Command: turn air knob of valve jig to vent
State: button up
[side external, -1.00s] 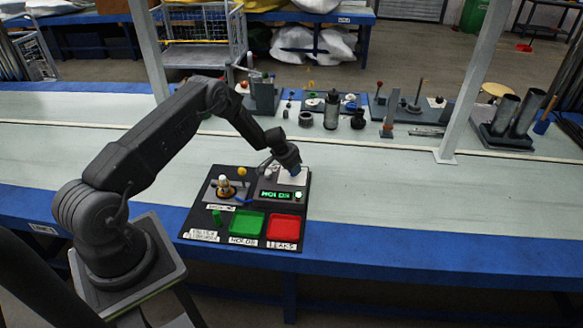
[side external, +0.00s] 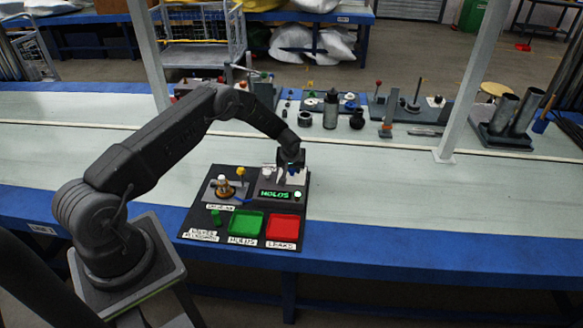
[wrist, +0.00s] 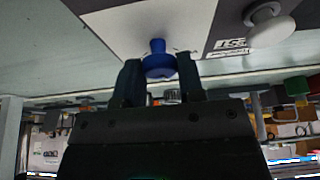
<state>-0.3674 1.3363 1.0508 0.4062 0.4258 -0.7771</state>
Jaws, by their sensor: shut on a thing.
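The valve jig (side external: 262,195) is a grey box at the back right of a black board, with a green lit display reading "HOLDS". In the wrist view a blue knob (wrist: 158,62) stands on its pale top panel, between the two dark fingers of my gripper (wrist: 158,78). My gripper is shut on this knob, and its narrow blue tab points away from the jaws. In the side view my gripper (side external: 291,168) is over the jig's right part and hides most of the knob. The knob's label and pointed setting are not readable.
The board also carries a green tray (side external: 247,224), a red tray (side external: 282,228) and a brass-coloured fitting (side external: 224,187). Bench to the right is clear; several parts stand at the back.

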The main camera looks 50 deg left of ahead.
jog(key=shift+w+n+g+y, duration=0.1)
jog(key=shift+n+g+y, duration=0.45)
jog(key=shift+n, duration=1.55)
jog(key=o, duration=0.9)
jog(key=shift+g+h, duration=0.25)
jog(key=v, duration=1.4)
jog(key=shift+d+f, duration=0.1)
